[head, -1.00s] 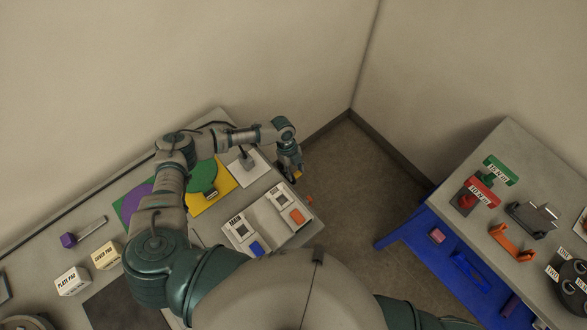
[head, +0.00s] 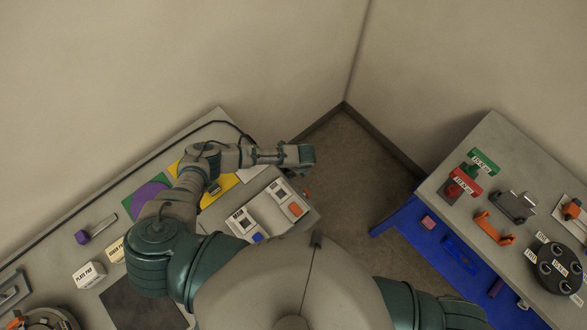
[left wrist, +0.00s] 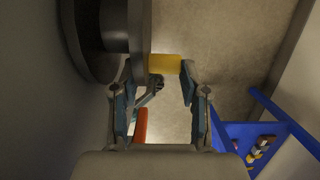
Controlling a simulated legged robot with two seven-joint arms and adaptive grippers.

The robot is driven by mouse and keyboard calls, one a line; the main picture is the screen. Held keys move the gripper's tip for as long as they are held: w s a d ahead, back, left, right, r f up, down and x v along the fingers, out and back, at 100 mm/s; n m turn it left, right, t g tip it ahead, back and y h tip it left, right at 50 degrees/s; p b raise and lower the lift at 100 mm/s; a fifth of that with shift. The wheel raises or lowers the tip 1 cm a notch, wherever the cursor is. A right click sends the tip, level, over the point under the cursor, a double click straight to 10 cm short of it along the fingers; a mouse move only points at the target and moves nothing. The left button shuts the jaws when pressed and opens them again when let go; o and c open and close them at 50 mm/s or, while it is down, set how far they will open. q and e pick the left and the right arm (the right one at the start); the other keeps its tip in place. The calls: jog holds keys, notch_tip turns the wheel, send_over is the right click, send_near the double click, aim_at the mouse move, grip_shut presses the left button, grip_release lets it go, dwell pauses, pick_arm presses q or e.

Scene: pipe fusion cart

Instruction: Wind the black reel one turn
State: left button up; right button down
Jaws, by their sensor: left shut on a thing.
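The black reel (left wrist: 92,38) shows at the upper left of the left wrist view as dark discs seen edge-on, with a hub between them. A yellow handle (left wrist: 165,64) sits beside the near disc. In the head view my left gripper (head: 303,157) is past the right edge of the left table, and the reel is hidden there. My right gripper is out of view.
The left table (head: 60,265) holds labelled blocks, coloured pads and a purple-knobbed lever (head: 82,237). An orange part (left wrist: 141,125) shows below the handle. A second table (head: 450,200) on blue framing (head: 400,232) stands at the right. Floor (head: 345,170) lies open between.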

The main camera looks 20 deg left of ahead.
pick_arm(q)
jog(key=shift+w+d+r, duration=0.25)
jog(key=shift+w+r, duration=0.05)
jog(key=shift+w, duration=0.1)
jog(key=o, duration=1)
jog(key=shift+f, duration=0.2)
jog(key=shift+s+f, duration=0.1)
jog(key=shift+s, duration=0.05)
jog(key=v, duration=1.2)
jog(key=shift+a, duration=0.1)
